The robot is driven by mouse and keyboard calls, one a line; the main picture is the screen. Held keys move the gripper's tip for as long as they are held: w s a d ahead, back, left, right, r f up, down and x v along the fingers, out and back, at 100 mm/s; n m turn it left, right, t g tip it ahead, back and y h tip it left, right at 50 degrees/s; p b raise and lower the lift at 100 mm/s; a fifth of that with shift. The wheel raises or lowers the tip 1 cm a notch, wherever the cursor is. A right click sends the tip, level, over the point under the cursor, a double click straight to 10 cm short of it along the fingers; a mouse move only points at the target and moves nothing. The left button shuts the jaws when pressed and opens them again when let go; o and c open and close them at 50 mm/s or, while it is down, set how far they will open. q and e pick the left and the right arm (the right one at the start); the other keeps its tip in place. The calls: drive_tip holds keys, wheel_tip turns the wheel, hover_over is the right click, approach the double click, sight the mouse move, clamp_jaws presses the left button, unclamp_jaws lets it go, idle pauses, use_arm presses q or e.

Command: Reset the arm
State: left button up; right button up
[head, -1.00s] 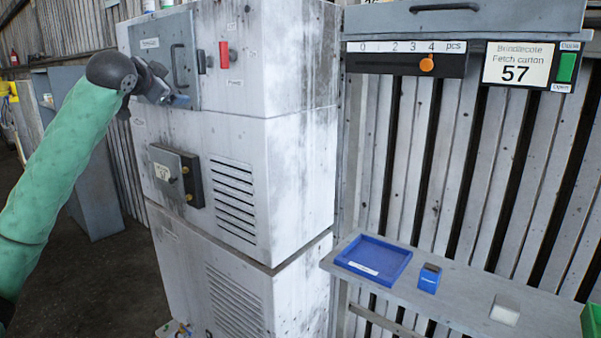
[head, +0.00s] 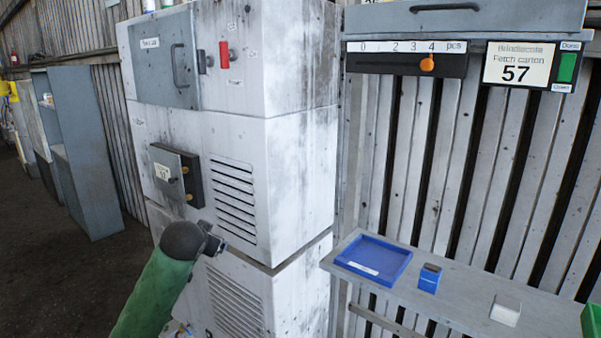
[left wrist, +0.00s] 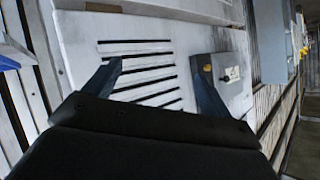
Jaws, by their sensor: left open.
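My left gripper (head: 213,240) is in front of the lower middle of the white blower housing (head: 295,180), below a small grey box with a label (head: 170,172). The green sleeve of my left arm comes up from the bottom edge. In the left wrist view the gripper (left wrist: 160,85) is open, its two dark fingers apart with nothing between them. Behind the fingers are the housing's slotted vent (left wrist: 140,65) and the small grey box (left wrist: 225,72). My right gripper is in neither view.
A grey shelf (head: 455,285) at right holds a blue tray (head: 372,262), a small blue box (head: 429,278) and a pale block (head: 505,309). A slider panel (head: 400,62) and a "57" sign (head: 516,65) hang above. A grey cabinet (head: 88,150) stands at left, with open floor before it.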

use_arm(q)
drive_tip(key=s+d+f+n+g, duration=0.1)
drive_tip(key=s+d+f+g, duration=0.1)
drive_tip(key=s+f, duration=0.7)
drive_tip(key=s+d+f+g+h, duration=0.15)
drive_tip(key=s+f, duration=0.35)
drive_tip(key=f, duration=0.7)
drive_tip(key=s+d+f+n+g, duration=0.1)
drive_tip(key=s+d+f+g, duration=0.1)
drive_tip(key=s+f, duration=0.75)
drive_tip(key=s+d+f+g, duration=0.2)
drive_tip(key=s+f, duration=0.7)
drive_tip(key=s, duration=0.3)
drive_tip(key=s+d+f+g, duration=0.1)
drive_tip(key=s+f+g, duration=0.2)
drive_tip(key=s+f, duration=0.6)
drive_tip(key=s, duration=0.4)
drive_tip(key=shift+d+f+n, duration=0.25)
drive_tip(key=shift+d+n, duration=0.05)
drive_tip(key=shift+d, duration=0.05)
drive_tip(key=shift+s, duration=0.1)
drive_tip(key=shift+c, duration=0.4)
